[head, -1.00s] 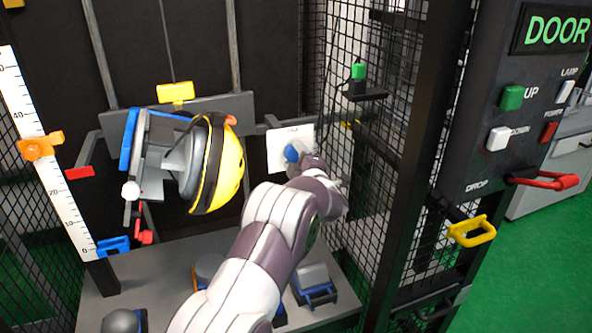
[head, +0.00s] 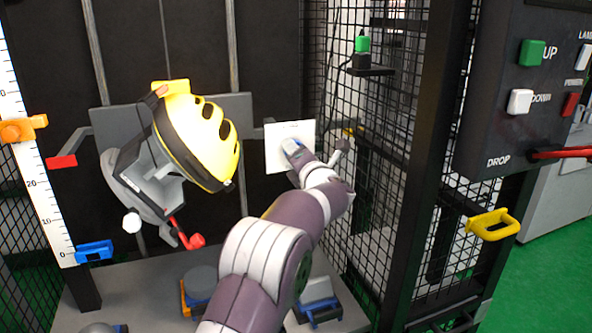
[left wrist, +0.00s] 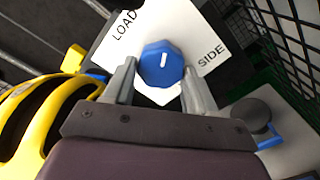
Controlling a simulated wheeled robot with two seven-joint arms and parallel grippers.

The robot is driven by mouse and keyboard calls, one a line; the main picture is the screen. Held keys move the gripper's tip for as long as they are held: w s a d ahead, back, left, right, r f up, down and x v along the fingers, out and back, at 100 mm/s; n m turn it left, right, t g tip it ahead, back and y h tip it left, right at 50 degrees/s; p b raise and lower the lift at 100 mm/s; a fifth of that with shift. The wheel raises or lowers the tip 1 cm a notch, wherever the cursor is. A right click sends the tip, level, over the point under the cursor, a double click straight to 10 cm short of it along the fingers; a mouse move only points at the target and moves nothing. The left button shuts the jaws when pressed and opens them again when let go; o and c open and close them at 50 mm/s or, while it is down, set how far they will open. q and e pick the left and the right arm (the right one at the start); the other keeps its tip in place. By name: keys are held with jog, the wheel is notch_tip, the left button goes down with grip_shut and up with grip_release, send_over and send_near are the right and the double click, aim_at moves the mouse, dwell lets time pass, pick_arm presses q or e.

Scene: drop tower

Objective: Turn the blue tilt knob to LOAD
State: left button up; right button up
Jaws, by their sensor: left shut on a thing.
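The blue tilt knob (left wrist: 161,64) sits on a white card (head: 278,160) at the back right of the tower. In the left wrist view, its white mark points up, between the word LOAD (left wrist: 124,25) at upper left and SIDE (left wrist: 212,62) at right. My left gripper (left wrist: 158,68) is shut on the knob, one finger on each side. In the head view my gripper covers most of the knob. The yellow helmet (head: 205,135) is on its grey carrier (head: 150,180), tilted with its crown to the upper right. My right gripper is out of view.
Black wire mesh (head: 385,170) and a dark post stand right of my arm. A yellow handle (head: 493,225) and the DROP control box (head: 512,90) are farther right. A height scale (head: 42,190) stands at left. Anvil blocks (head: 318,300) sit on the grey base below.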

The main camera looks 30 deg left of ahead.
pick_arm(q)
jog(key=shift+w+d+f+n+b, duration=0.1)
jog(key=shift+n+b, duration=2.35)
jog(key=shift+n, duration=0.35)
jog(key=shift+w+f+n+b, duration=0.1)
jog(key=shift+n+b, duration=2.35)
jog(key=shift+n, duration=0.65)
jog(key=o, duration=1)
jog(key=v, duration=1.2)
jog(key=shift+s+d, duration=0.25)
jog(key=shift+s, duration=0.05)
